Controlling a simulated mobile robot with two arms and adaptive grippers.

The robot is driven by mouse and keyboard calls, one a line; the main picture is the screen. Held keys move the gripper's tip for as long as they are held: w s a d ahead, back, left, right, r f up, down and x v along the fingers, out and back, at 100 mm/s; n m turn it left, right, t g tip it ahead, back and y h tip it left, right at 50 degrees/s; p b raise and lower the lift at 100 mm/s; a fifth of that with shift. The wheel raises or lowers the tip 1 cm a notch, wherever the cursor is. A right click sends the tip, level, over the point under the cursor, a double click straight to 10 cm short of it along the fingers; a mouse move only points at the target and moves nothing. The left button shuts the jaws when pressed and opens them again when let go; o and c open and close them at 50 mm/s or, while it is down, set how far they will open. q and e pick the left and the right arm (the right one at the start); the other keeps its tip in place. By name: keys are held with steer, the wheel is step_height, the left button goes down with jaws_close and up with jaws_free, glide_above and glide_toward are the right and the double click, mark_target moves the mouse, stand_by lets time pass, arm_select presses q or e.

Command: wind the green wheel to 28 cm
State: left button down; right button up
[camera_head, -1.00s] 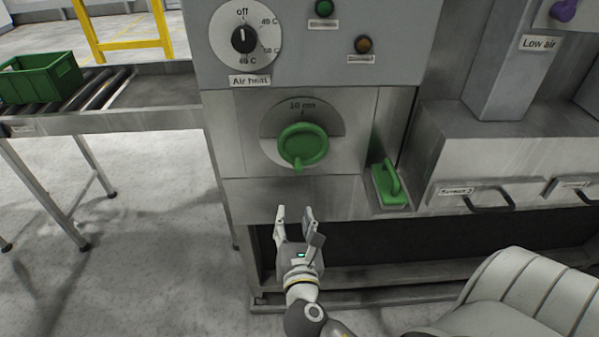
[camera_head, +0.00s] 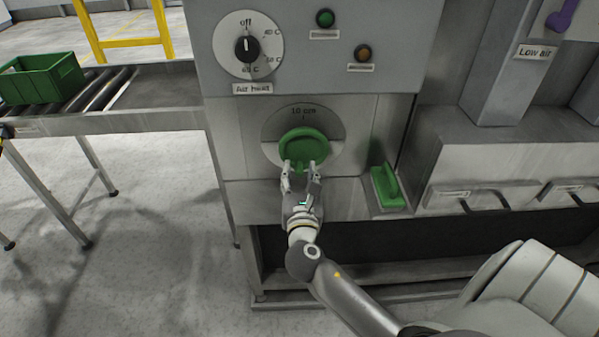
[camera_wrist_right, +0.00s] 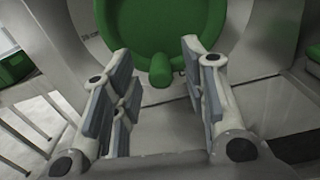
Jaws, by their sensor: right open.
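The green wheel (camera_head: 303,147) is mounted on a round plate (camera_head: 273,127) on the machine front. The plate reads "10 cm" at its top. The wheel's short green handle (camera_wrist_right: 161,70) points down from its rim. My right gripper (camera_head: 303,168) is at the wheel's lower edge. In the right wrist view my right gripper (camera_wrist_right: 160,75) is open, with one finger on each side of the handle and a gap to both. The wheel (camera_wrist_right: 160,25) fills the top of that view. My left gripper is not in view.
A green lever handle (camera_head: 387,187) stands right of the wheel. The "Air heat" dial (camera_head: 247,48) is above it. Drawers with dark handles (camera_head: 487,203) are to the right. A green crate (camera_head: 42,78) sits on the roller conveyor at left.

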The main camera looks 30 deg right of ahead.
jaws_close()
steer(key=m, duration=0.2)
steer(key=a+m, duration=0.1)
steer(key=m, duration=0.1)
steer(key=shift+w+r, duration=0.35)
steer(key=shift+w, duration=0.05)
steer(key=shift+w+a+r+m, duration=0.2)
steer(key=shift+r+m, duration=0.1)
steer(key=shift+m, duration=0.6)
jaws_free()
steer(key=v, duration=1.2)
steer(key=shift+f, duration=0.25)
